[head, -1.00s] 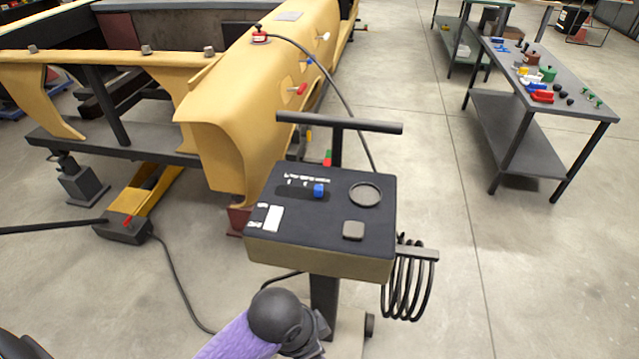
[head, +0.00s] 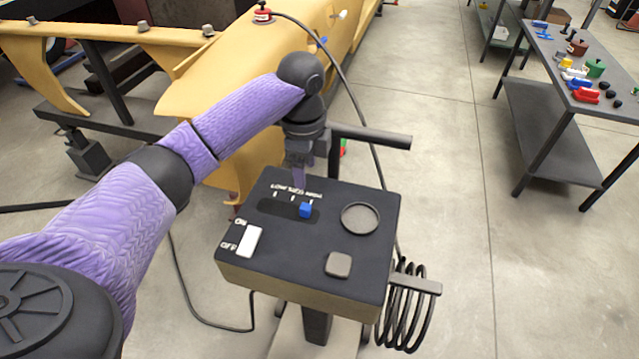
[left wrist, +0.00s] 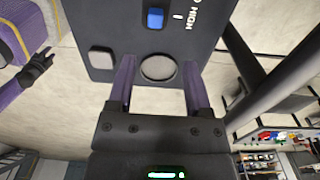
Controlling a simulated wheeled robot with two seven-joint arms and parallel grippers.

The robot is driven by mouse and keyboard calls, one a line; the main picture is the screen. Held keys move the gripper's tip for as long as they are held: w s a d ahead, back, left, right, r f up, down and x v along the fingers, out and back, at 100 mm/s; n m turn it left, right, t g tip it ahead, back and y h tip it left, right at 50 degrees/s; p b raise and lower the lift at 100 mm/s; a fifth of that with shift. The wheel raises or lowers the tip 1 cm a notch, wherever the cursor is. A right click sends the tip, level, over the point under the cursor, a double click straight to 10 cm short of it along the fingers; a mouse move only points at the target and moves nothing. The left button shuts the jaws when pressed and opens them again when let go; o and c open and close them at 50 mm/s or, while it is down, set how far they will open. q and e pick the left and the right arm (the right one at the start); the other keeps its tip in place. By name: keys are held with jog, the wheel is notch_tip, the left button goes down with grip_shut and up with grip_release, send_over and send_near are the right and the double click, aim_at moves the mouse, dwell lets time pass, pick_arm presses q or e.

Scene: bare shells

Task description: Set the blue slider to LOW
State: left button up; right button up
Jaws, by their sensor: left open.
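The blue slider (head: 305,210) sits in a dark slot on the black top of a control box (head: 300,254). Its knob is near the right end, by the HIGH mark; LOW is at the left end. My left gripper (head: 298,180) reaches over the box's far edge, fingers pointing down, behind the label row and apart from the knob. In the left wrist view its two fingers (left wrist: 158,66) are spread and empty, and the blue knob (left wrist: 155,18) shows beyond them. A small dark claw, apparently my right gripper (left wrist: 40,68), shows at the left wrist view's left edge; its jaws are unclear.
The box also has a white ON/OFF switch (head: 250,242), a round recess (head: 360,218) and a grey square button (head: 338,264). A black handle bar (head: 375,136) stands behind it. A coiled cable (head: 408,305) hangs at its right. A yellow car shell (head: 215,80) stands behind left.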

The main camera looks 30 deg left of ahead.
pick_arm(q)
jog(key=b, duration=0.1)
send_over(305, 206)
notch_tip(305, 206, down, 4)
jog(key=shift+s+f, duration=0.15)
jog(key=shift+f, duration=0.1)
notch_tip(305, 206, down, 5)
jog(key=shift+r+b, duration=0.1)
jog(key=shift+b, duration=0.85)
pick_arm(e)
jog(key=s+f, duration=0.2)
jog(key=f, duration=0.1)
pick_arm(q)
jog(key=shift+c, duration=0.3)
grip_shut()
